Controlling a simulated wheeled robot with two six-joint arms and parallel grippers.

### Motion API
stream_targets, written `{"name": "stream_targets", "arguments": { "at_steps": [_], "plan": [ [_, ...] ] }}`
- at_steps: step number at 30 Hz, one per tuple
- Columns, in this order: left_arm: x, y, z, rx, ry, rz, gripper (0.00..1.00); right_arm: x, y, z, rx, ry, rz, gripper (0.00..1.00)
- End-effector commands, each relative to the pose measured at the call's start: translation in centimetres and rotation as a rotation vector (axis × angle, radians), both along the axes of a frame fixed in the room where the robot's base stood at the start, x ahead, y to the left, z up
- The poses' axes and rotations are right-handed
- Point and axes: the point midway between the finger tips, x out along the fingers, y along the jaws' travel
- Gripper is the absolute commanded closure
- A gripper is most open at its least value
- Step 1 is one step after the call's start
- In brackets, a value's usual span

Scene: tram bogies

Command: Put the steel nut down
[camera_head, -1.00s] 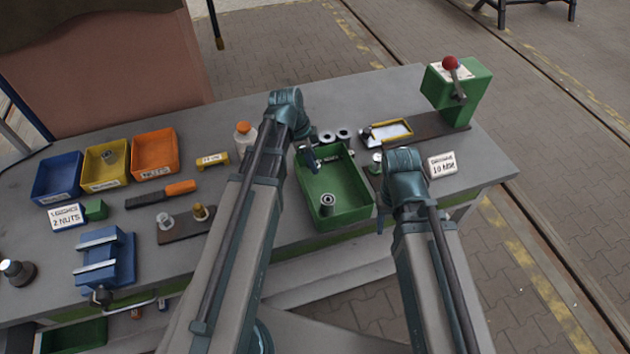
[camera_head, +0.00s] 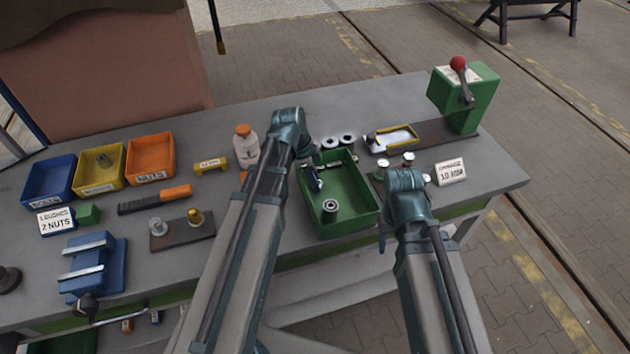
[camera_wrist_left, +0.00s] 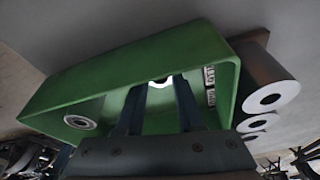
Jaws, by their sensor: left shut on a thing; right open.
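My left gripper (camera_head: 314,179) points down into the far left part of the green tray (camera_head: 365,204). Its fingers also show in the left wrist view (camera_wrist_left: 158,105), inside the tray's walls (camera_wrist_left: 70,88). It is shut on the steel nut, which is mostly hidden; only a small bright patch (camera_wrist_left: 160,83) shows between the fingers. A dark cylindrical bush with a pale ring end (camera_head: 330,210) stands in the tray's near part, apart from the gripper. My right gripper (camera_head: 383,242) is open, right of the tray; its fingers are largely hidden by its wrist.
Several ring-ended cylinders (camera_head: 346,140) stand behind the tray. Blue (camera_head: 49,182), yellow (camera_head: 99,187) and orange (camera_head: 150,179) bins stand at the left. A white bottle (camera_head: 245,147) stands behind my left arm. A green lever press (camera_head: 465,100) stands at the right.

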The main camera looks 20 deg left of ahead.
Motion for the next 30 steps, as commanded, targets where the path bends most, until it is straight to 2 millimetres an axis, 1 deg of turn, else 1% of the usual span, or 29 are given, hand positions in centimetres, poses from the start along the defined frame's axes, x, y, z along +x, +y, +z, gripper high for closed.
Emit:
{"name": "stream_targets", "arguments": {
  "at_steps": [4, 5, 6, 9, 17, 22, 26, 30],
  "plan": [
    [0.0, 0.0, -0.5, 0.0, 0.0, 0.0, 1.0, 0.0, 0.0, -0.5, 0.0, 0.0, 0.0, 0.5],
    [0.0, 0.0, -0.3, 0.0, 0.0, 0.0, 0.58, 0.0, 0.0, -0.3, 0.0, 0.0, 0.0, 0.5],
    [0.0, 0.0, -0.3, 0.0, 0.0, 0.0, 0.51, 0.0, 0.0, -0.3, 0.0, 0.0, 0.0, 0.5],
    [0.0, 0.0, -0.3, 0.0, 0.0, 0.0, 0.34, 0.0, 0.0, -0.3, 0.0, 0.0, 0.0, 0.5],
    [0.0, 0.0, -0.3, 0.0, 0.0, 0.0, 0.34, 0.0, 0.0, -0.3, 0.0, 0.0, 0.0, 0.5],
    [0.0, 0.0, 0.1, 0.0, 0.0, 0.0, 0.34, 0.0, 0.0, 0.1, 0.0, 0.0, 0.0, 0.5],
    [-0.1, 0.2, 1.0, 0.0, 0.0, 0.001, 0.34, 0.0, 0.0, 1.0, 0.0, 0.0, 0.0, 0.5],
    [-0.2, 0.5, 2.6, 0.0, 0.0, 0.001, 0.34, 0.0, 0.0, 2.6, 0.0, 0.0, 0.0, 0.5]
  ]
}}
